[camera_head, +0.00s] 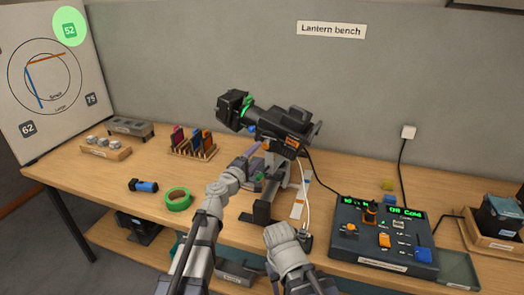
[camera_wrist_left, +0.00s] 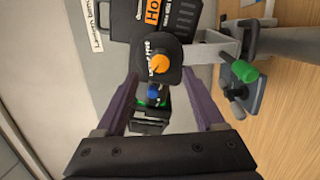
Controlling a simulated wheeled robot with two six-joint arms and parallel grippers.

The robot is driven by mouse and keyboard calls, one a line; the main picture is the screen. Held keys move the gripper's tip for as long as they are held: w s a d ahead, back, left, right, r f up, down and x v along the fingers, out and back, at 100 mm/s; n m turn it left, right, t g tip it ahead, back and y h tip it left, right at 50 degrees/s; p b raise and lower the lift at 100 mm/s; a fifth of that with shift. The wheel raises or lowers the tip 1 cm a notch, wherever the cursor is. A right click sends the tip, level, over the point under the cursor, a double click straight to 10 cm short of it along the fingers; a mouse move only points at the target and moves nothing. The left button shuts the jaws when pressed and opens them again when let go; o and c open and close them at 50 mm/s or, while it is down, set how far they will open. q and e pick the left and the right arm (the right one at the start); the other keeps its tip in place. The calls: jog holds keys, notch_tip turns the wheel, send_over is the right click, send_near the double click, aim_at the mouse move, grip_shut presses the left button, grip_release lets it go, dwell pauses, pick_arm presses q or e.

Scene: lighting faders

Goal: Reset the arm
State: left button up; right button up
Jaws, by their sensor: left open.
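My left gripper (camera_head: 255,152) is at the black lantern (camera_head: 290,121), just under its body in the head view. Its purple fingers are spread apart in the left wrist view (camera_wrist_left: 162,78). Between and beyond them show an orange knob (camera_wrist_left: 160,63), a blue knob (camera_wrist_left: 153,92) and green parts of the lantern. The fingers look empty, and I cannot tell whether they touch the lantern.
A control desk (camera_head: 384,244) with faders and green displays stands at the right. A card rack (camera_head: 194,150), green tape roll (camera_head: 178,199) and blue-black cylinder (camera_head: 144,186) lie to the left. A dial board (camera_head: 45,75) stands far left. Cables run near the lantern.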

pick_arm(q)
jog(key=shift+v, duration=0.85)
jog(key=s+f+m+g, duration=0.9)
jog(key=s+f+m, duration=0.1)
jog(key=s+f, duration=0.35)
jog(key=s+a+f+m+g+y, duration=0.3)
jog(key=s+a+f+g+y, duration=0.45)
jog(key=s+a, duration=0.6)
jog(key=s+d+m+y, duration=0.2)
jog(key=s+d, duration=0.3)
jog(key=d, duration=0.5)
jog(key=shift+s+d+f+m, duration=0.25)
jog(key=shift+d+f+m, duration=0.2)
jog(key=shift+m, duration=0.25)
